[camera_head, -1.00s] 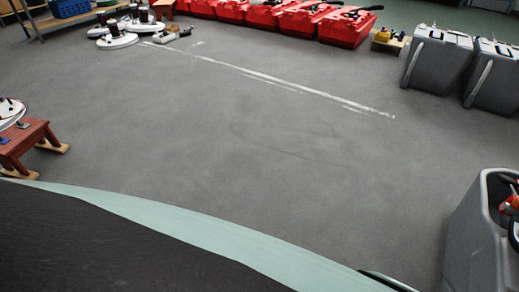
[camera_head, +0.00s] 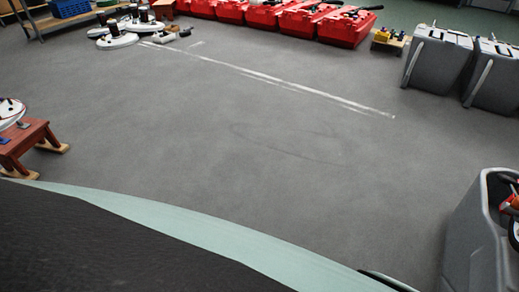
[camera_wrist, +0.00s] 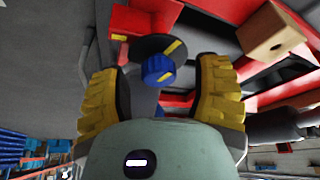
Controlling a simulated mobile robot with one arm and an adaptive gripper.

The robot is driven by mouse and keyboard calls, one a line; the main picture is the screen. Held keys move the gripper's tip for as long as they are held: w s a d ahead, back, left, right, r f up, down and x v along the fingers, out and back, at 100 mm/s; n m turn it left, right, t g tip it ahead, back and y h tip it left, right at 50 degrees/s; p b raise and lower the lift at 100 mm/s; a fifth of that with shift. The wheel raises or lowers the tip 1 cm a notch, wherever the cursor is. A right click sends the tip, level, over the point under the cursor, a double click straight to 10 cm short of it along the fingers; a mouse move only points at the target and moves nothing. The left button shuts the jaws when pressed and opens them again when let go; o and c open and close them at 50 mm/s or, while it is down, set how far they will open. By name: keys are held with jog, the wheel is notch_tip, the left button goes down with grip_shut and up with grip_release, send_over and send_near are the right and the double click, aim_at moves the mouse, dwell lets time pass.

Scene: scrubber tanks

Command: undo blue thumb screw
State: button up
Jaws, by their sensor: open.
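The blue thumb screw (camera_wrist: 158,69) shows in the wrist view, a ribbed blue knob with a yellow mark on it. It sits in front of a black round part (camera_wrist: 150,45) that has a yellow strip. My gripper (camera_wrist: 160,82) has two yellow ribbed fingers. They are open, one on each side of the screw in the picture, with a visible gap to it on both sides. Whether the screw lies at the depth of the fingertips is hard to tell. Neither the screw nor my gripper can be made out in the head view.
Red bodywork and a wooden block (camera_wrist: 272,36) crowd the right of the wrist view. In the head view, grey tanks (camera_head: 436,62) stand at right, another grey tank (camera_head: 468,235) is near, red tanks (camera_head: 346,27) line the back, and a wooden stool (camera_head: 25,140) is left. The middle floor is clear.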

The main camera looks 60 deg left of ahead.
jog(key=shift+a+r, duration=0.1)
jog(key=shift+r, duration=0.5)
jog(key=shift+s+a+r, duration=0.1)
jog(key=shift+s+r, duration=0.4)
jog(key=shift+r, duration=0.2)
jog(key=shift+s+a+r, duration=0.1)
jog(key=shift+a+r, duration=0.1)
jog(key=shift+r, duration=0.5)
jog(key=shift+s+r, duration=0.25)
jog(key=shift+r, duration=0.1)
jog(key=shift+a+r, duration=0.1)
jog(key=shift+r, duration=0.55)
jog(key=shift+s+a+r, duration=0.3)
jog(key=shift+s+r, duration=0.05)
jog(key=shift+r, duration=0.05)
jog(key=shift+o, duration=0.2)
